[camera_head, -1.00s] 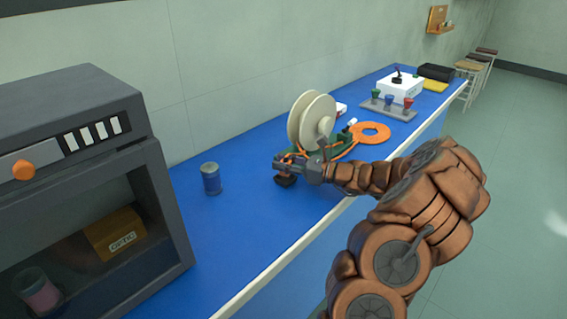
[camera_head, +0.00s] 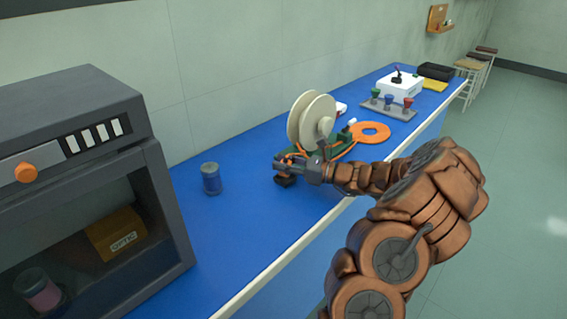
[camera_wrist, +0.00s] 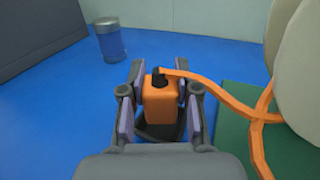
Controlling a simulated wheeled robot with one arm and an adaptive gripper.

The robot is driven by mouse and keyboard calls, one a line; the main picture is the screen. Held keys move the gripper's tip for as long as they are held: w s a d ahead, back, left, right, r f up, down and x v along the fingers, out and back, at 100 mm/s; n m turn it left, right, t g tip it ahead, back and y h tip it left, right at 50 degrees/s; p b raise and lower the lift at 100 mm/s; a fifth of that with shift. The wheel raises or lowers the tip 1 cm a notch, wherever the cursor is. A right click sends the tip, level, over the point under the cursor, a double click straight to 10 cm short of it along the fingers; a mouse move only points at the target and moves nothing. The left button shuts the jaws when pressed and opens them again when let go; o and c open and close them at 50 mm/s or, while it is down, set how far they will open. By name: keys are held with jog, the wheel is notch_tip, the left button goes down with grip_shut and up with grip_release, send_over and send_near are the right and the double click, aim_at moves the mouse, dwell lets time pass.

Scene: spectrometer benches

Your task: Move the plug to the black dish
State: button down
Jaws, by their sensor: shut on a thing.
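The orange plug (camera_wrist: 158,105) sits between the fingers of my gripper (camera_wrist: 160,98) in the wrist view, with an orange cable running from its black top to the right. My gripper is shut on the plug. The black dish (camera_head: 285,182) lies on the blue bench just under my gripper (camera_head: 284,165) in the head view. In the wrist view a dark part of the dish (camera_wrist: 160,133) shows below the plug. The plug is mostly hidden in the head view, and I cannot tell whether it touches the dish.
A cream spool (camera_head: 312,120) and green mat (camera_head: 338,150) stand close behind my gripper. An orange ring (camera_head: 370,132) lies farther right. A blue jar (camera_head: 211,179) stands to the left, near a grey cabinet (camera_head: 75,120). The blue bench between jar and gripper is clear.

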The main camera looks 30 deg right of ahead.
jog(key=shift+f, duration=0.75)
jog(key=c, duration=1.1)
grip_release()
jog(key=shift+s+d, duration=0.1)
jog(key=shift+p+v, duration=1.85)
jog(key=shift+v, duration=3.55)
